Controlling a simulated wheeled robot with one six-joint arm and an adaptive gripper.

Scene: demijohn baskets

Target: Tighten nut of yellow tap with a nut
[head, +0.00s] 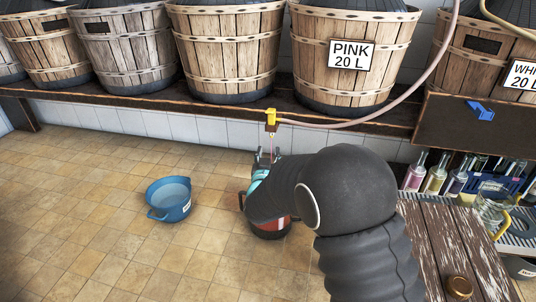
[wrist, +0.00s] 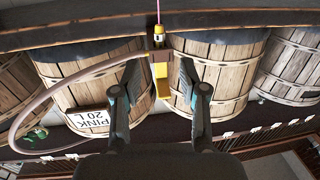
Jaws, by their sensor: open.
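The yellow tap (head: 271,117) hangs at the front edge of the wooden shelf, at the end of a pale pink hose. A thin pink line shows below it, like a drip or stream. In the upside-down wrist view the yellow tap (wrist: 161,74) lies in the middle, with a brass-coloured part beside it that may be the nut. My gripper (head: 266,154) is below the tap in the head view. In the wrist view my gripper (wrist: 160,76) is open, one finger on each side of the tap, with visible gaps. Contact cannot be judged.
A red pot (head: 271,231) stands on the floor below my gripper, partly hidden by my arm. A blue basin (head: 169,201) stands left on open tiles. A barrel labelled PINK 20 L (head: 351,62) is above. A blue tap (head: 481,110), bottles and a worn wooden table (head: 447,240) are right.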

